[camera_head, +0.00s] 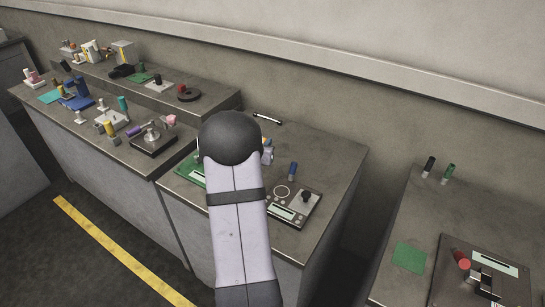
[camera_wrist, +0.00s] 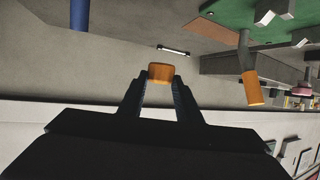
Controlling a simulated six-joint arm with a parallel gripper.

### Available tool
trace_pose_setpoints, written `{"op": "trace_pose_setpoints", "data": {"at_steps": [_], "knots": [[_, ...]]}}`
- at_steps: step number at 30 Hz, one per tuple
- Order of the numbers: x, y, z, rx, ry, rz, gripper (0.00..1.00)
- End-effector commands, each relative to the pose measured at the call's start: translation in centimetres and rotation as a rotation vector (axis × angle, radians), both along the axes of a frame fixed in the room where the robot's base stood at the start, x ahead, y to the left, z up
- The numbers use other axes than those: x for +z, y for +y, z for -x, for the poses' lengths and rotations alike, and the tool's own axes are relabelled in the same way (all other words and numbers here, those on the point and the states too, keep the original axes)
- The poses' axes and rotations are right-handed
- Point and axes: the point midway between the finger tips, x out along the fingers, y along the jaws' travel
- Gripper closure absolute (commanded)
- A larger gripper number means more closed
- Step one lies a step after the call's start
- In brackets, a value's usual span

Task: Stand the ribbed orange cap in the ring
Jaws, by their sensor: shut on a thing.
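My gripper (camera_wrist: 160,84) is shut on an orange cap (camera_wrist: 160,72), held between its two dark fingertips in the wrist view. The cap looks short and blocky; its ribs cannot be made out. The bench lies behind it in that view, and the cap looks clear of it. In the head view my arm hides the gripper and cap. A thin pale ring (camera_head: 274,192) lies on the middle bench, right of my arm. The ring cannot be made out in the wrist view.
A green board (camera_head: 189,174) lies left of my arm. A white rod (camera_head: 267,118) lies near the wall. The wrist view shows another orange cylinder (camera_wrist: 252,88).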

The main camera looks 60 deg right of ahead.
Motion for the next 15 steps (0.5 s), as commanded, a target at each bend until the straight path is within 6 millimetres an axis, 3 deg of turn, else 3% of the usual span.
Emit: {"op": "trace_pose_setpoints", "data": {"at_steps": [3,6,11,15], "knots": [[1.0,1.7,-1.6,0.038,0.002,-0.001,0.91],[0.3,3.7,-1.8,0.047,0.005,-0.004,0.91],[-1.2,6.2,0.5,-0.027,0.005,-0.004,0.91],[-2.2,7.1,4.2,-0.142,0.003,-0.001,0.91]]}}
